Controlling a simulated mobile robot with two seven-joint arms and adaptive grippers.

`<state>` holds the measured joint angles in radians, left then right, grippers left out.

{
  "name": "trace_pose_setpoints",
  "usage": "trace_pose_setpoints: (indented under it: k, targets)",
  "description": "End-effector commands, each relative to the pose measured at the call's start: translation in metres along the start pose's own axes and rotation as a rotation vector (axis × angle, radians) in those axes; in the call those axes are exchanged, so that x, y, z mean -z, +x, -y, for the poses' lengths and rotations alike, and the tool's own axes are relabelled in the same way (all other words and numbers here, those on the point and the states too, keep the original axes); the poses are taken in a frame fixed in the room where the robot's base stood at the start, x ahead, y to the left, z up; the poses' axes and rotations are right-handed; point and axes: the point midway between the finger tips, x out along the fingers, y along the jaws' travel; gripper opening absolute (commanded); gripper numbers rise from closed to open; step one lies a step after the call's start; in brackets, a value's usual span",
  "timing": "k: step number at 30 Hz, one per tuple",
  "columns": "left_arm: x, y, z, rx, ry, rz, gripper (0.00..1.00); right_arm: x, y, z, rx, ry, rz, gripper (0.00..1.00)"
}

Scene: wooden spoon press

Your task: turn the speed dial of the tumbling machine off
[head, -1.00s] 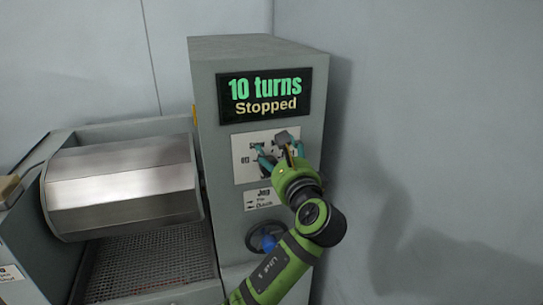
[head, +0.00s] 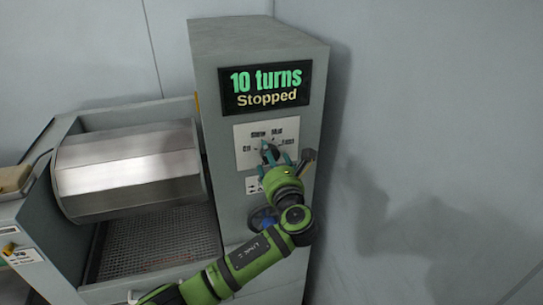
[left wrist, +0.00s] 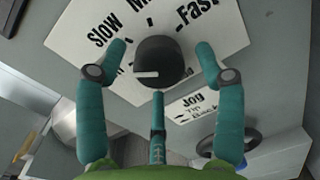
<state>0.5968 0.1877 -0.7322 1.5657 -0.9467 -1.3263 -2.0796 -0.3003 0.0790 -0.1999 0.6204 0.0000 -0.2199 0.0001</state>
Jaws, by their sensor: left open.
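The speed dial (head: 268,151) is a dark round knob on a white label plate (head: 243,132) on the front of the grey machine housing. In the left wrist view, the dial (left wrist: 160,57) has a white pointer mark toward the left, below the word Slow; whether it lines up with the Off label is hidden. My left gripper (head: 275,152) is in front of the dial. In the left wrist view, its teal fingers (left wrist: 160,46) are spread around the knob, open, with gaps at both sides. The display (head: 265,88) reads "10 turns" and "Stopped". My right gripper is out of view.
A jog label (left wrist: 195,105) and a dark handwheel (head: 262,217) with a blue centre sit below the dial, close to my arm. The metal drum (head: 130,165) and its mesh tray (head: 160,242) are at left. A bare wall (head: 440,130) is at right.

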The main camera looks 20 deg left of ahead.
Motion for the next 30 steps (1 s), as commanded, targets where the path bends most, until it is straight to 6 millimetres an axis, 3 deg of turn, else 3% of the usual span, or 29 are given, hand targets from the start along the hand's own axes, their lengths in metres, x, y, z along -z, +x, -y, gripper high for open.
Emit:
trace_pose_setpoints:
  k: [8, 11, 12, 13, 20, 30]
  targets:
    - [0.000, 0.003, 0.000, 0.000, -0.002, 0.000, 0.70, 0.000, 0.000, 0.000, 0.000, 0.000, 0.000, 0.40]
    - [0.000, 0.002, 0.000, 0.000, -0.002, 0.000, 0.34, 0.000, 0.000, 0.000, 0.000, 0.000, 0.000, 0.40]
    - [0.000, 0.002, 0.000, 0.001, -0.002, 0.000, 0.18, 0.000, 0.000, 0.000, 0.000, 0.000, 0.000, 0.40]
    - [0.000, 0.002, 0.000, 0.000, -0.002, 0.000, 0.14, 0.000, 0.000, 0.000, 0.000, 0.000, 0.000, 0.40]
    - [0.003, 0.002, 0.001, 0.000, -0.043, -0.003, 0.13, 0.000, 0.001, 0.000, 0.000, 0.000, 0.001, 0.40]
    - [0.005, 0.002, 0.002, -0.004, -0.385, 0.009, 0.13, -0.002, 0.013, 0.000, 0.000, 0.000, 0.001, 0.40]
